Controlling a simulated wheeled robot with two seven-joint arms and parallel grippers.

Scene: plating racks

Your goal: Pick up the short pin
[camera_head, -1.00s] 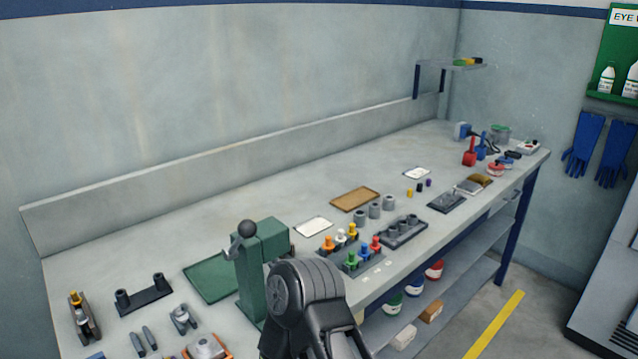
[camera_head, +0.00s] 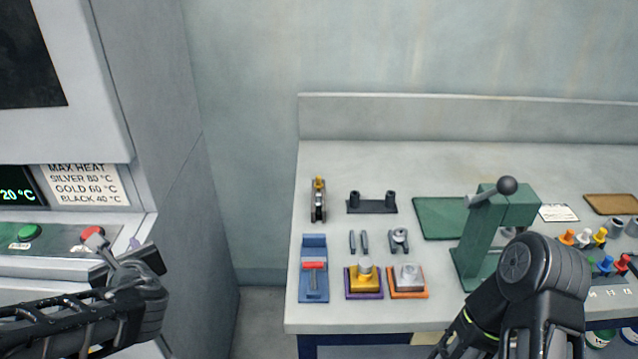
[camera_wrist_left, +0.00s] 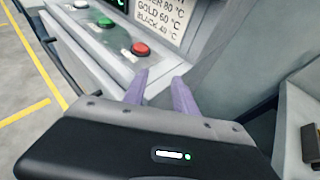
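My left gripper (camera_head: 122,247) is at the far left, in front of the machine panel and well away from the bench pieces. In the left wrist view its two purple-grey fingers (camera_wrist_left: 161,78) stand apart with nothing between them. My right arm shows at the lower right, but its gripper is out of view.
A green press (camera_head: 500,225) stands beside a green mat (camera_head: 440,217). Around the pins are a two-post black stand (camera_head: 371,206), a grey clamp-like part (camera_head: 399,240), a blue fixture (camera_head: 314,285), and yellow (camera_head: 364,282) and orange-based (camera_head: 408,281) blocks. The machine panel has a red button (camera_wrist_left: 141,48).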

